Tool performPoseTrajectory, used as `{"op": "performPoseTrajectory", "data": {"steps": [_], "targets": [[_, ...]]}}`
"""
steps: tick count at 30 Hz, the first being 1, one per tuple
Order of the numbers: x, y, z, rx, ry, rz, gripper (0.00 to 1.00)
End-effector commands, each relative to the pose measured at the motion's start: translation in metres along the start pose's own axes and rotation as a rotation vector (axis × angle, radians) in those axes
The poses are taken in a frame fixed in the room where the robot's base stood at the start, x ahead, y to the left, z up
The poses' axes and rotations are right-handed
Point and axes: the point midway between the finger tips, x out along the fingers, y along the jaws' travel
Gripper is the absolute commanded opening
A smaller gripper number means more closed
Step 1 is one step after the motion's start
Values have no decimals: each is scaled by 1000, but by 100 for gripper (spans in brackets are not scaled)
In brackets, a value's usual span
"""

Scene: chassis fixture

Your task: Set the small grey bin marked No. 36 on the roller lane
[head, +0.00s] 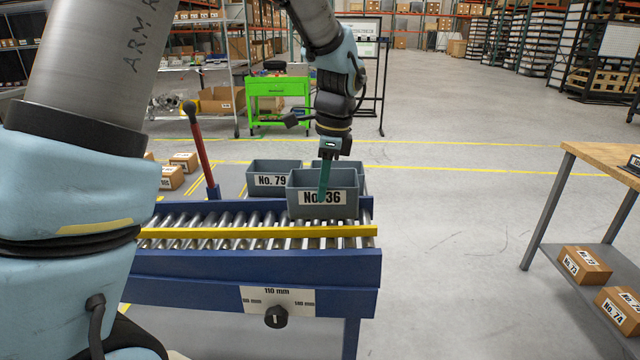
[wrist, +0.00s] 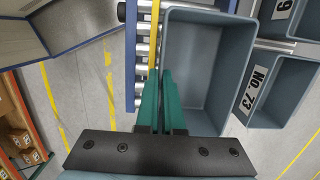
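The small grey bin marked No. 36 (head: 345,181) is over the right end of the roller lane (head: 230,242), upright, its label facing me. I cannot tell whether its base touches the rollers. My gripper (head: 324,192) points down at the bin's near wall, one green finger showing in front of it beside the label. In the wrist view the empty bin (wrist: 208,65) lies right of the fingers, and my gripper (wrist: 159,75) has its fingers close together at the bin's wall, shut on it. Rollers show left of the bin there.
Grey bins No. 79 (head: 270,167) and No. 73 (wrist: 280,92) stand just behind the lane. A yellow rail (head: 260,232) runs along the lane's near side. A red-handled lever (head: 199,145) rises at its back. A wooden table (head: 606,160) stands right; the floor between is clear.

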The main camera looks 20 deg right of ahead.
Motion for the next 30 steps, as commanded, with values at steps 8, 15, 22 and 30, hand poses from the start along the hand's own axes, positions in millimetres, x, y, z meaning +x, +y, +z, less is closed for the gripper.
{"op": "performPoseTrajectory", "data": {"steps": [8, 15, 22, 30], "targets": [[-1, 0, -3, 1, -37, -2, 0], [-1, 0, -2, 0, -36, -3, 0], [-1, -1, 4, -2, -36, -3, 0], [0, 0, 6, -1, -36, -3, 0]]}}
